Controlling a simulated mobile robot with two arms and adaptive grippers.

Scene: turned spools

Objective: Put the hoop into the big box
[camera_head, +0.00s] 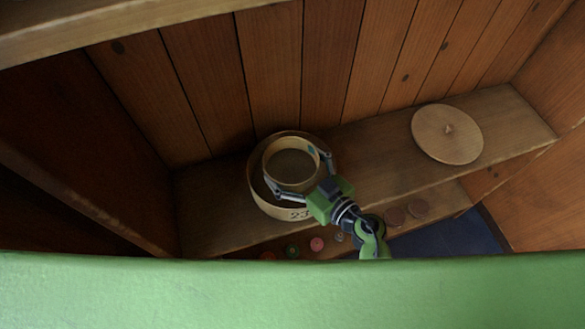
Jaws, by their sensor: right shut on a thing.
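The hoop (288,144) is a pale wooden ring. It shows over the mouth of the big box (268,206), a round wooden box with dark figures on its front wall, standing on the shelf. The hoop is narrower than the box and lies within its outline in this view. I cannot tell how far above or inside the box it is. My right gripper (298,169), green and grey, reaches in from the front right and is shut on the hoop, with fingers at its left and right sides. My left gripper is not in view.
Several small coloured discs lie on a lower level in front. A plank wall closes the back, and a side panel stands left. The shelf between box and lid is clear.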

